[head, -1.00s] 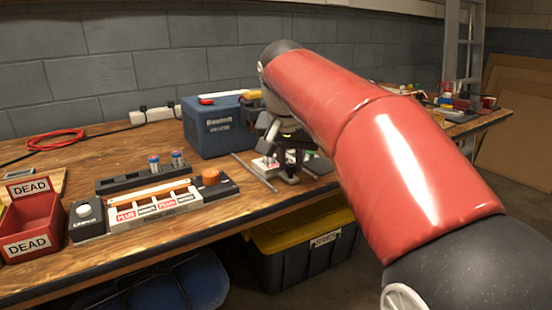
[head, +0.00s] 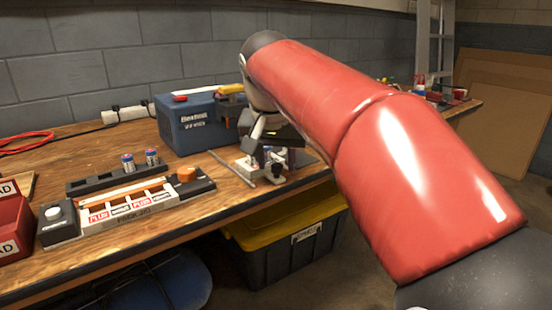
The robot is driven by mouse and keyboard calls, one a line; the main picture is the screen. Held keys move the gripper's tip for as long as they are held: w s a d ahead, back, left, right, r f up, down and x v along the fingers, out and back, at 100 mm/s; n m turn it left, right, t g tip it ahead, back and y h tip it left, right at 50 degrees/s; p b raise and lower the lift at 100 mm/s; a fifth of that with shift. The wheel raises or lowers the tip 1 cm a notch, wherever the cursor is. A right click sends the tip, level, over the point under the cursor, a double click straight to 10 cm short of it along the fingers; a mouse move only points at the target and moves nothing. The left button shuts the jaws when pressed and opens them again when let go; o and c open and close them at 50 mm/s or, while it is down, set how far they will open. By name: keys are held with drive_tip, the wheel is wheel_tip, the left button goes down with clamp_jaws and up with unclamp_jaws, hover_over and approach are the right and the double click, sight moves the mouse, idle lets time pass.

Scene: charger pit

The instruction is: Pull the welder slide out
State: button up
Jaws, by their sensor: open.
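A pale long unit (head: 130,222) with PLUS labels and an orange knob (head: 186,174) lies to the left, apart from the gripper.
A blue box (head: 195,135) stands behind the gripper. A black rail (head: 90,186) with two cells and a red DEAD bin (head: 10,219) are at left. A yellow-lidded crate (head: 275,222) is under the bench.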

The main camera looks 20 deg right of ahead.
drive_tip(key=p+v, duration=0.2)
drive_tip(key=v, duration=0.5)
drive_tip(key=shift+r, duration=0.3)
drive_tip(key=shift+s, duration=0.1)
drive_tip(key=s+a+f+n+t+y+p, duration=0.1)
drive_tip(key=s+f+n+p, duration=0.3)
drive_tip(key=s+f, duration=1.2)
wheel_tip(320, 180, down, 3)
drive_tip(key=shift+s+a+f+n+t+y, duration=0.1)
drive_tip(key=shift+s+a+n+t+y, duration=0.3)
drive_tip(key=shift+n, duration=0.3)
